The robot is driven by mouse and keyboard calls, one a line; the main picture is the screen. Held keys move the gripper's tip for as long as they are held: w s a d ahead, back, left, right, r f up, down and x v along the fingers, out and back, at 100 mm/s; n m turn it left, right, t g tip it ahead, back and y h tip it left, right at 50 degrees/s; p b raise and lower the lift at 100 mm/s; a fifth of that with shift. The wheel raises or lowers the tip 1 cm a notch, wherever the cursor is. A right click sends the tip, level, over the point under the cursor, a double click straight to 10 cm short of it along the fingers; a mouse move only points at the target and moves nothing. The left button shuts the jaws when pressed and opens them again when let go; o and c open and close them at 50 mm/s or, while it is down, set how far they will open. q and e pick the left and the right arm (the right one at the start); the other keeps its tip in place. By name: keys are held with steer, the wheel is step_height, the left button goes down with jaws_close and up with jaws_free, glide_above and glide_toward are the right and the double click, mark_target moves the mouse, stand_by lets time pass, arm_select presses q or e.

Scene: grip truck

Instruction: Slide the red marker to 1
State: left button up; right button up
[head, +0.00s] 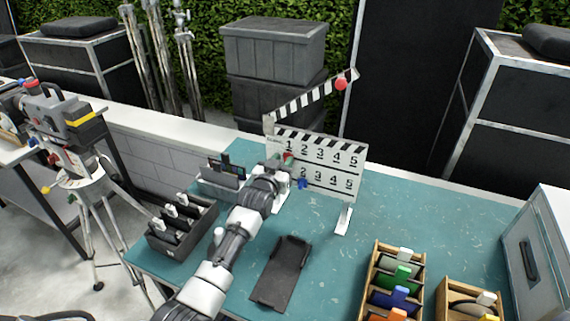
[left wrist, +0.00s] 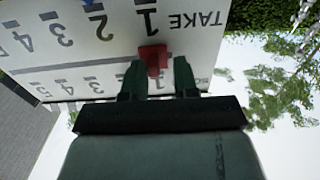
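A white slate board (head: 330,180) with two rows of numbers stands on the teal table. In the left wrist view, which is upside down, the red marker (left wrist: 152,57) is in the column of the 1. My left gripper (head: 286,166) is at the board. Its fingertips (left wrist: 159,72) are parted around the marker's near end, with a gap on the right side; contact on the left side is unclear. A blue marker (head: 302,183) is on the lower row near the 2. My right gripper is out of view.
A dark flat tray (head: 282,272) lies in front. Wooden boxes with coloured clips (head: 372,270) are at right, a dark divided box (head: 181,238) at left. The table right of the board is clear.

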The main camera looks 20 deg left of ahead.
arm_select(q)
steer(key=shift+o, duration=0.6)
steer(key=shift+d, duration=0.1)
steer(key=s+b, duration=0.2)
steer(key=s, duration=0.8)
steer(key=shift+s+a, duration=0.3)
steer(key=shift+s, duration=0.1)
steer(key=shift+f, duration=0.1)
